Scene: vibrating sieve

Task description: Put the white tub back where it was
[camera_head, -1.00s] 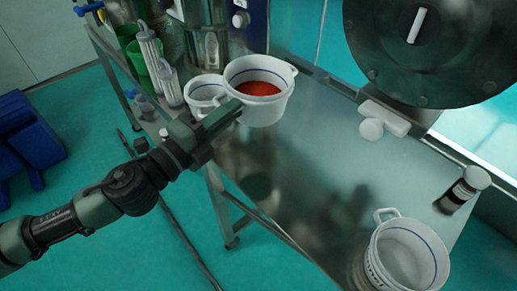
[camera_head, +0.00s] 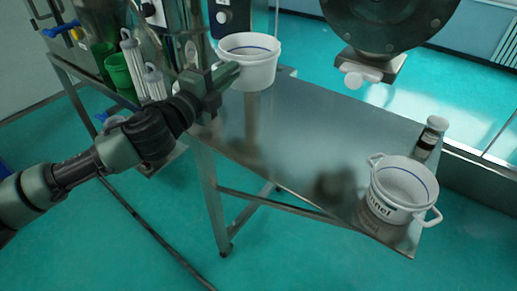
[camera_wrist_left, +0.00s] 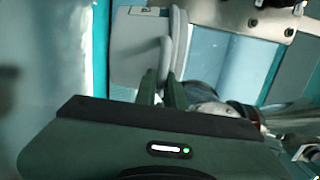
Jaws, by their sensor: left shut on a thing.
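A white tub (camera_head: 250,72) with a blue line inside its rim is at the back left of the metal table in the head view. My left gripper (camera_head: 232,71) is shut on the tub's left side. The tub is upright; whether its base touches the table I cannot tell. In the left wrist view the fingers (camera_wrist_left: 163,88) are closed on the handle of the pale tub (camera_wrist_left: 135,62). A second white tub (camera_head: 402,186) with two handles and partly readable lettering stands at the table's front right corner. My right gripper is out of view.
A small dark jar with a white lid (camera_head: 432,136) stands behind the second tub. A large dark round machine part (camera_head: 390,22) overhangs the back edge, with a white knob (camera_head: 353,80) below. Green cups (camera_head: 118,72) stand at left. The table's middle (camera_head: 300,125) is clear.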

